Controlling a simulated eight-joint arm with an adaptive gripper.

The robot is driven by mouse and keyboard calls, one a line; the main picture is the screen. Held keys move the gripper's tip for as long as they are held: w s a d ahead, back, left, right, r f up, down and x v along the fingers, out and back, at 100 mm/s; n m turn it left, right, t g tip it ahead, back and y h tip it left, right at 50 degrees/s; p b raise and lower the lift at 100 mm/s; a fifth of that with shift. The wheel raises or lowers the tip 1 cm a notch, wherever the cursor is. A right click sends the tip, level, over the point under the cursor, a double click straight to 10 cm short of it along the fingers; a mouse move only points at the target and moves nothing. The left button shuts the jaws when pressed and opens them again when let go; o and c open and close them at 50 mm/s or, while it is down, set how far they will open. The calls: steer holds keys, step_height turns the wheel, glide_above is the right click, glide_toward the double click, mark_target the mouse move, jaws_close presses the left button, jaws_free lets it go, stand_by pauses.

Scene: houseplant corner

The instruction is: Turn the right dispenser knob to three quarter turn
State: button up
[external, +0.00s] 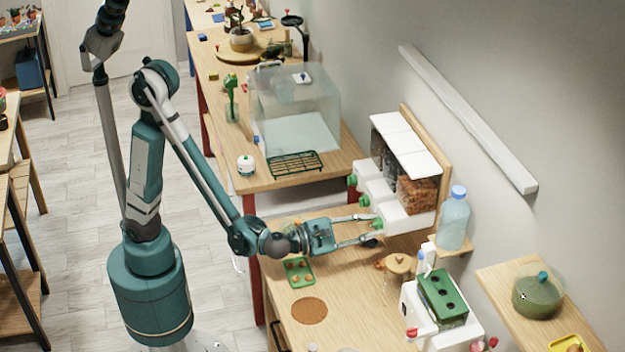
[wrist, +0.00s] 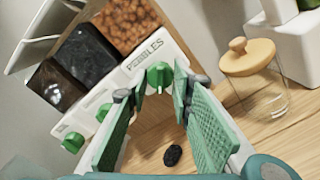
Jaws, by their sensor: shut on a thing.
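The dispenser (external: 405,215) is a white unit on a wooden back board with three bins and green knobs. Its right bin holds brown pebbles and reads "PEBBLES" in the wrist view (wrist: 150,52). The right knob (wrist: 159,77) is green and sits between my fingertips; its exact turn is hard to read. My gripper (external: 371,228) reaches the dispenser front from the left, and its fingers are shut on the right knob, also seen in the wrist view (wrist: 160,88). The middle knob (wrist: 103,112) and left knob (wrist: 72,142) are free of my fingers.
A dark stone (wrist: 172,155) lies on the table below the knob. A glass jar with a wooden lid (wrist: 250,75) stands to the right. A water bottle (external: 453,220) is beside the dispenser. A green tray (external: 300,272) and a brown round mat (external: 309,310) lie in front.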

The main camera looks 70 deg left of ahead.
steer(key=m, duration=0.4)
steer(key=shift+m, duration=0.3)
steer(key=shift+r+m, duration=0.15)
steer(key=shift+m, duration=1.55)
steer(key=o, duration=0.9)
steer(key=shift+s, duration=6)
